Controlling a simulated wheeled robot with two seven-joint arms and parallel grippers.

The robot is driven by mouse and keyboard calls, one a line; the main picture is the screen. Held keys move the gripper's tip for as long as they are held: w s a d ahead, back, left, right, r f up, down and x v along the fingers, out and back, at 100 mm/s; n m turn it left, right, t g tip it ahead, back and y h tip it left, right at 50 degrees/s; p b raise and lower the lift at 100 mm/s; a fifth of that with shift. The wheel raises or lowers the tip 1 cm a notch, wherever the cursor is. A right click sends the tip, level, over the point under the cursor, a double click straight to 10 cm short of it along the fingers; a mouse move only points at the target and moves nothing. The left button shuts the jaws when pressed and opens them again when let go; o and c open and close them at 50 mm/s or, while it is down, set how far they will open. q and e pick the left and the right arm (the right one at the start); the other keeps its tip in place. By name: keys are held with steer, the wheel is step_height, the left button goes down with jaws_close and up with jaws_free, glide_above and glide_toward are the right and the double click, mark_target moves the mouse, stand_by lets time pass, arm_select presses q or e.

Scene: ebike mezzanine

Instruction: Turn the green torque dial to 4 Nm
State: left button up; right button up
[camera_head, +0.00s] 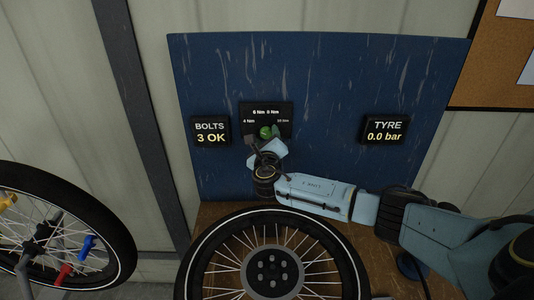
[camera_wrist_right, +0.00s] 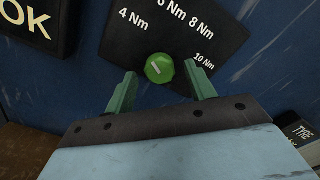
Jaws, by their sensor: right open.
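The green torque dial (camera_head: 265,132) sits on a black scale plate (camera_head: 278,107) on the blue board. In the right wrist view the dial (camera_wrist_right: 159,68) is a round green knob with a pale pointer line tilted toward upper left. The plate (camera_wrist_right: 133,40) there reads 4, 6, 8 and 10 Nm, with 4 Nm at left and 10 Nm at right. My right gripper (camera_wrist_right: 160,88) is open, its two green fingers on either side of the dial and apart from it. In the head view my right gripper (camera_head: 262,147) partly covers the dial's lower side. My left gripper is not in view.
A BOLTS display (camera_head: 210,131) reads 3 OK and a TYRE display (camera_head: 385,130) reads 0.0 bar on the blue board (camera_head: 320,70). A wheel (camera_head: 205,245) lies below on the wooden bench, under my right arm. Another wheel (camera_head: 115,225) stands at left.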

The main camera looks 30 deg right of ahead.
steer(key=v, duration=1.2)
steer(key=shift+s+b, duration=0.25)
steer(key=shift+b, duration=0.2)
